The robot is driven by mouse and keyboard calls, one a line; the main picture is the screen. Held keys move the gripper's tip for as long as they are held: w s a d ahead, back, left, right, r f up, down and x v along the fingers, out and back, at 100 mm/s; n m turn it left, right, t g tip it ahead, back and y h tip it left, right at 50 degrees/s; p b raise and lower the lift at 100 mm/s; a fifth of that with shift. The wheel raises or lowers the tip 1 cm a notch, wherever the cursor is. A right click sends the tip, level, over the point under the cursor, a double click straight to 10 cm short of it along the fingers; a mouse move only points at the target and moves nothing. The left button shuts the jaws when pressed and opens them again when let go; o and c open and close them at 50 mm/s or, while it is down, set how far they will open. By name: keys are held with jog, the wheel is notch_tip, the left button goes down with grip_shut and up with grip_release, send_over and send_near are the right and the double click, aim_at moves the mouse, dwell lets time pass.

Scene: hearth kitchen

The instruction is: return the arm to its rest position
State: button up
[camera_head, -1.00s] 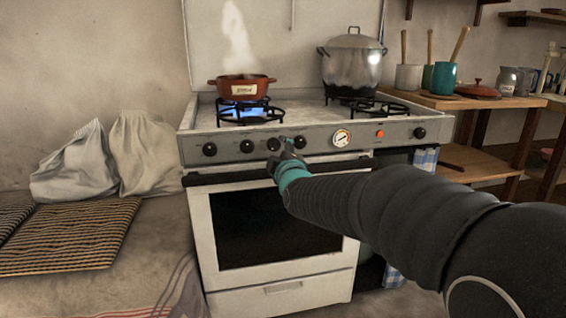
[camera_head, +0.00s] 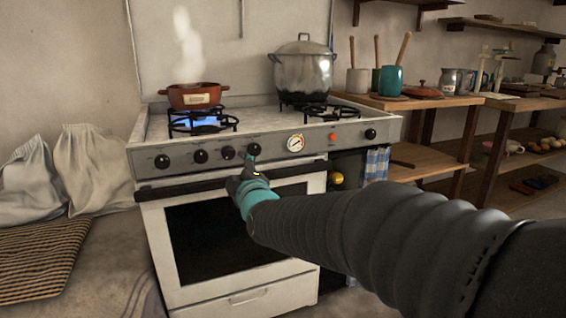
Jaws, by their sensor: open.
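My arm (camera_head: 350,240) reaches in from the lower right toward the stove. My gripper (camera_head: 250,163) is open and empty in front of the stove's control panel, just below the row of black knobs. A fingertip overlaps a knob (camera_head: 253,149) in the picture; I cannot tell whether they touch. The white stove (camera_head: 290,290) stands behind my arm, its oven door shut. My arm hides the door's right part.
A steaming red-brown pot (camera_head: 195,96) sits over a blue flame at the left burner. Wooden shelves (camera_head: 435,160) with crockery are on the right. White sacks (camera_head: 92,170) and a woven mat (camera_head: 35,258) are on the left.

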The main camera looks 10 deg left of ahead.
jog(key=s+d+f+m+g+h, duration=0.1)
jog(key=s+f+m+g, duration=0.1)
jog(key=f, duration=0.4)
jog(key=s+f+m+g+h, duration=0.1)
jog(key=s+f+m+g, duration=0.15)
jog(key=f, duration=0.25)
jog(key=s+d+f+m+g+h, duration=0.25)
jog(key=s+d+f, duration=0.2)
jog(key=d, duration=0.25)
jog(key=s+d+r+m+g+h+p, duration=0.1)
jog(key=s+d+r+m+h+p, duration=0.1)
jog(key=s+d+m, duration=0.4)
jog(key=s+d+r+m+g+h+p, duration=0.1)
jog(key=s+d+m, duration=0.5)
jog(key=s+d, duration=0.9)
jog(key=d+r+h, duration=0.1)
jog(key=d+h, duration=0.1)
jog(key=d, duration=0.6)
jog(key=shift+s+r+g+p, duration=0.2)
jog(key=shift+g+p, duration=0.1)
jog(key=shift+p, duration=0.1)
